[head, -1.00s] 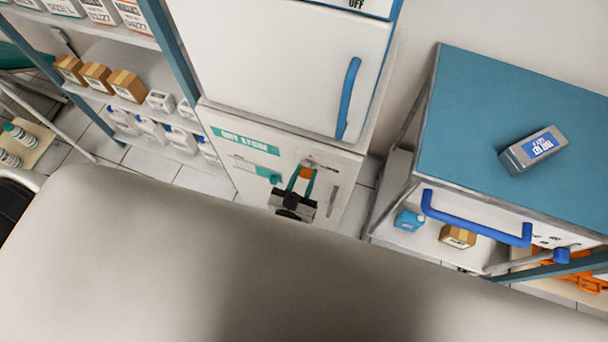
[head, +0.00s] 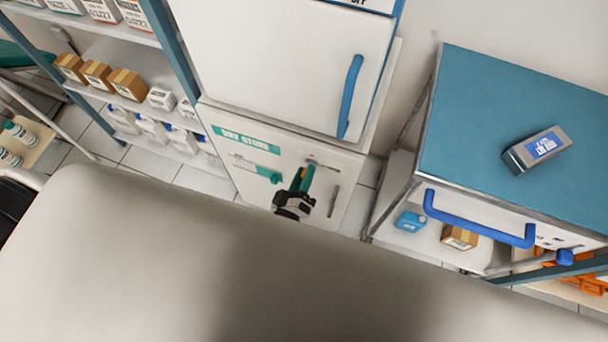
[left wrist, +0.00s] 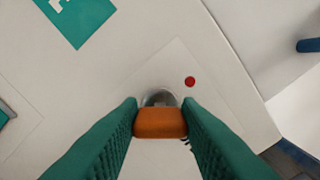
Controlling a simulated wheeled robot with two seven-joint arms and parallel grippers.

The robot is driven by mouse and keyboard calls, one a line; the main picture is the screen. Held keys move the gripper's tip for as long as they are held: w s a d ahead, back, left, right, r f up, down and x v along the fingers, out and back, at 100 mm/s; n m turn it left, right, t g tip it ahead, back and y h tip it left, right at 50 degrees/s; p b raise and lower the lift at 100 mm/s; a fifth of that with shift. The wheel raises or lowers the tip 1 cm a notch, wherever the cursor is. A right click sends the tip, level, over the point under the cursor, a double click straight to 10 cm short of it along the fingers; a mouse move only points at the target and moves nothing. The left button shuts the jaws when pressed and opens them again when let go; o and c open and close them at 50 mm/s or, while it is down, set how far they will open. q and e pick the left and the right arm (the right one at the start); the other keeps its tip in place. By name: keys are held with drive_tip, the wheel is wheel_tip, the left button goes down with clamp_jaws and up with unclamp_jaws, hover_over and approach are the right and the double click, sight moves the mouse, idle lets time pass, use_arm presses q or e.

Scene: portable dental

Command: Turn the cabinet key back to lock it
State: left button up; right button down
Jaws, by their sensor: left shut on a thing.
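The white cabinet (head: 250,200) with a teal DRY STORE label (head: 245,139) stands below the upper white door. My left gripper (head: 306,172) is at the upper right of its front. In the left wrist view, its two green fingers (left wrist: 160,120) are shut on the orange key head (left wrist: 160,124), one on each side. The key sits in front of a round metal lock (left wrist: 159,98), with a red dot (left wrist: 190,82) to its upper right. The key shaft is hidden behind the head. My right gripper is in neither view.
The upper door has a blue handle (head: 349,97). A blue-topped cart (head: 480,120) stands right, and shelves with boxes (head: 128,84) stand left.

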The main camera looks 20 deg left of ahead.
use_arm(q)
drive_tip(key=shift+f+n+b, duration=0.2)
drive_tip(key=shift+n+b, duration=0.9)
drive_tip(key=shift+n, duration=2.7)
drive_tip(key=o, duration=1)
drive_tip(key=s, duration=0.8)
drive_tip(key=s+b, duration=0.1)
drive_tip(key=s, duration=0.3)
drive_tip(key=shift+a, duration=0.25)
